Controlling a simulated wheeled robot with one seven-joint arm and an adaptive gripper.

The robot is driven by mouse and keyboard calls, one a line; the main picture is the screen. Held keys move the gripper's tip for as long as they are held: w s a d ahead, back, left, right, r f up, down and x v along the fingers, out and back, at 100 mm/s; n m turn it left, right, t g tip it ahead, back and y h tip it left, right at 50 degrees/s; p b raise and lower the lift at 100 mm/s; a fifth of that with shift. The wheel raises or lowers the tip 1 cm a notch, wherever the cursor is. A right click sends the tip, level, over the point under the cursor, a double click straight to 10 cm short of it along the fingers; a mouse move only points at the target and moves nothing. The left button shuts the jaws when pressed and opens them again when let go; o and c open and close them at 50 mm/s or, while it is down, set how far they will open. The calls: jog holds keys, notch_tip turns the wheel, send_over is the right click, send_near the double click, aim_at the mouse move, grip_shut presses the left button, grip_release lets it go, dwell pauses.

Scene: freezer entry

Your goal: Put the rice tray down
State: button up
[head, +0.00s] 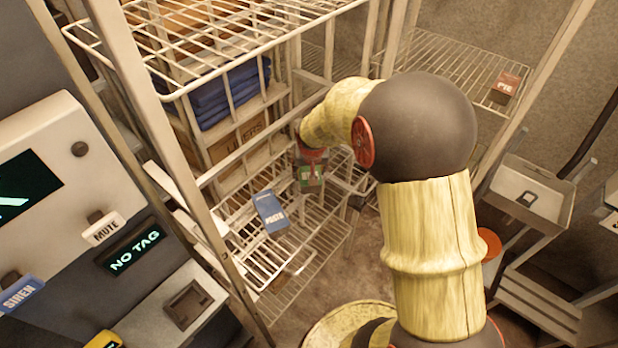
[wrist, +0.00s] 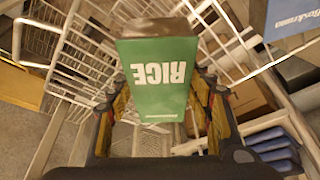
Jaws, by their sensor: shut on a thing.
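The rice tray is a green box (wrist: 160,75) with upside-down white RICE lettering in the wrist view. My gripper (wrist: 160,105) is shut on it, one finger on each side. In the head view the tray's small green part (head: 307,178) shows just below my gripper (head: 309,160), over the wire shelf area; much of it is hidden. I cannot tell whether its underside touches a shelf.
Blue folded stuff (head: 225,95) fills a shelf behind. A red PIE box (head: 507,84) sits on the right rack. A NO TAG panel (head: 135,248) is at left.

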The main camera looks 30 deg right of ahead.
jog(key=shift+w+f, duration=0.2)
jog(key=shift+f, duration=0.05)
jog(key=shift+d+f+b, duration=0.1)
jog(key=shift+f+b, duration=0.3)
jog(key=shift+f, duration=1.1)
jog(key=shift+f, duration=0.15)
jog(key=o, duration=1.4)
